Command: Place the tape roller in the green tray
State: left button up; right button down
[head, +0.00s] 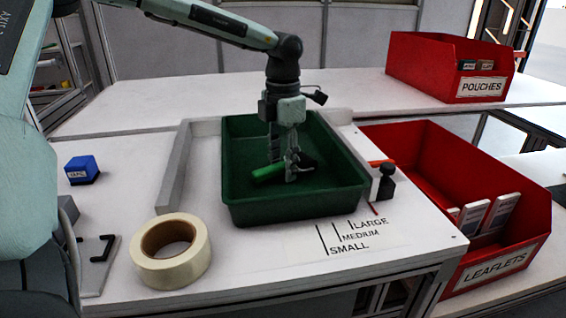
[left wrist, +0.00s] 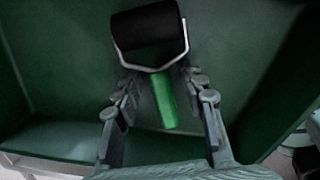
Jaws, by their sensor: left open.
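The tape roller, with a green handle (head: 268,172) and a black roller head, lies inside the green tray (head: 237,205). In the left wrist view its black roller (left wrist: 148,33) is at the top and its green handle (left wrist: 164,100) points down the picture. My left gripper (head: 283,168) reaches down into the tray over the roller. Its fingers are open, one on each side of the handle, with gaps visible in the left wrist view. The fingers hide part of the roller in the head view. My right gripper is not in view.
A cream tape roll (head: 171,251) and a small blue box (head: 82,169) are on the white table left of the tray. A red leaflets bin (head: 500,262) stands at the right and a red pouches bin (head: 425,66) behind. A grey rail (head: 174,175) borders the tray.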

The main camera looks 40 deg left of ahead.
aim_at(283, 163)
pick_arm(q)
notch_tip(283, 163, up, 12)
jog(key=shift+r, duration=0.15)
dwell(0.3)
